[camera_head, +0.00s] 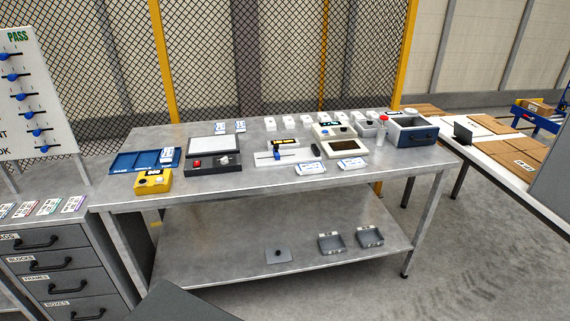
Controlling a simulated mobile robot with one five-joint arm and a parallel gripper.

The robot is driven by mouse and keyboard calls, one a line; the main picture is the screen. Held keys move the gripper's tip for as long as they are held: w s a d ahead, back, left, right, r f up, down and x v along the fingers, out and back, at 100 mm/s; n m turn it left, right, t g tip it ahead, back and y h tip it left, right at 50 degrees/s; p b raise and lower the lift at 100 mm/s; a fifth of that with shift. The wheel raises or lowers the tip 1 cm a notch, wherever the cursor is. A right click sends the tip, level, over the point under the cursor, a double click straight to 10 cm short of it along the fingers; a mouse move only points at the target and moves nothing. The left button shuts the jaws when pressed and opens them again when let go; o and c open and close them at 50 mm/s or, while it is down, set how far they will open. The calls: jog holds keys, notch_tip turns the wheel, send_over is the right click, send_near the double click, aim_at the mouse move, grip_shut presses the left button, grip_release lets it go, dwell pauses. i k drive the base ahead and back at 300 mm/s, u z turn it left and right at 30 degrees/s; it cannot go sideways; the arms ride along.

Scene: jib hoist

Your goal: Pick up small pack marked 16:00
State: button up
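Several small white-and-blue packs are on the steel workbench (230,178). One pack (310,168) and another pack (353,163) lie near the front edge, right of centre. Two smaller packs, one (221,128) and its neighbour (240,127), stand at the back left. Another pack (167,155) is at the blue tray (128,162) on the left. Their print is too small to read, so I cannot tell which is marked 16:00. My gripper is not in view.
A yellow device (153,182), a black-and-grey scale (212,155), a cream box (338,140) and a blue-fronted bin (413,131) stand on the bench. White blocks (288,121) line its back. Drawers (45,262) stand left. Grey trays (331,243) sit on the lower shelf. Floor is clear front right.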

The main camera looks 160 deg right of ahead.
aim_at(347, 164)
jog(key=u, duration=1.3)
jog(key=i, duration=0.35)
jog(key=u, duration=4.45)
jog(key=k, duration=0.3)
jog(key=u, duration=0.4)
jog(key=i, duration=1.65)
jog(key=z, duration=0.05)
